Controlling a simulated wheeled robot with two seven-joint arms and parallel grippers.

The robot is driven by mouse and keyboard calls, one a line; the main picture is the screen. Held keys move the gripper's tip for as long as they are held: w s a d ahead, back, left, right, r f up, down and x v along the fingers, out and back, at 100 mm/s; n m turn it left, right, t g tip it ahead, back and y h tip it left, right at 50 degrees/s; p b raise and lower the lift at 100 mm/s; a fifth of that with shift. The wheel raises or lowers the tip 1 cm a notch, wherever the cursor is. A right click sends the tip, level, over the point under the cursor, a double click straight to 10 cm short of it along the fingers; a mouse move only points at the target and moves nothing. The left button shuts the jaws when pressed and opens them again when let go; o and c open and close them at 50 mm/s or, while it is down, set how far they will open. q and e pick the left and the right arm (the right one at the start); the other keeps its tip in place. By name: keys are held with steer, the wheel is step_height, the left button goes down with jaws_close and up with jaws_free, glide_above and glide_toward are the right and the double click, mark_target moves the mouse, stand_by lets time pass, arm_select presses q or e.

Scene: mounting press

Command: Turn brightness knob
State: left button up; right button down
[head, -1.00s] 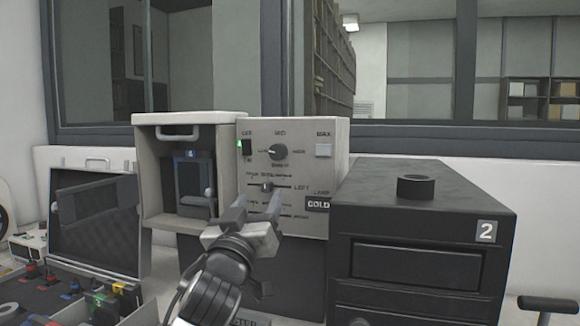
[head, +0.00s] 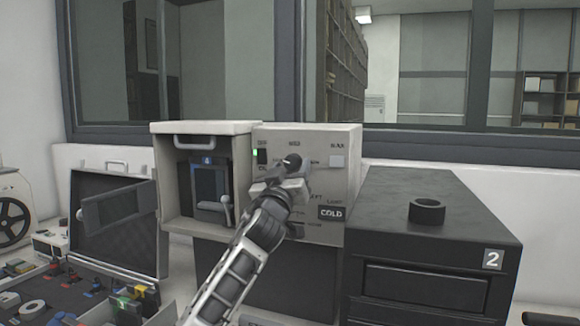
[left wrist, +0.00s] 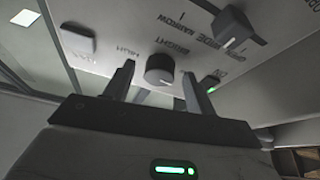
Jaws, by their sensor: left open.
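The brightness knob (head: 292,161) is a round dark knob with a pale pointer mark, on the upper part of the light grey control panel (head: 348,187). In the left wrist view the knob (left wrist: 160,70) sits near the word BRIGHT, between the two fingers of my left gripper (left wrist: 164,84). The fingers are apart, one on each side, with visible gaps to the knob. In the head view my left gripper (head: 287,175) is in front of the panel and covers part of the knob's surroundings and the slider below. My right gripper is not in view.
A COLD display (head: 332,213) is at the panel's lower right. An open press chamber (head: 170,180) stands left, a black cabinet (head: 400,240) with a ring (head: 427,210) right.

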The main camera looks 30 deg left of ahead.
arm_select(q)
steer(key=c, duration=1)
steer(key=shift+m, duration=0.5)
steer(key=m+h, duration=0.2)
steer(key=m, duration=0.2)
steer(key=shift+a+t+h, duration=0.25)
steer(key=shift+t+h, duration=0.05)
steer(key=shift+h, duration=0.1)
steer(key=m+h, duration=0.1)
steer(key=m, duration=0.1)
steer(key=m+h, duration=0.1)
steer(key=m, duration=0.2)
steer(key=shift+a+m+h, duration=0.2)
steer(key=shift+m+h, duration=0.1)
steer(key=m+h, duration=0.1)
steer(key=m, duration=0.1)
steer(key=m+h, duration=0.1)
steer(key=m, duration=0.1)
steer(key=m+g+h, duration=0.1)
steer(key=m, duration=0.1)
steer(key=shift+s+a+r+m, duration=0.15)
steer(key=shift+a+r+m, duration=0.1)
steer(key=shift+m, duration=0.15)
steer(key=shift+r+m+g+h, duration=0.1)
steer(key=shift+m+g+h, duration=0.5)
steer(key=shift+m, duration=1.3)
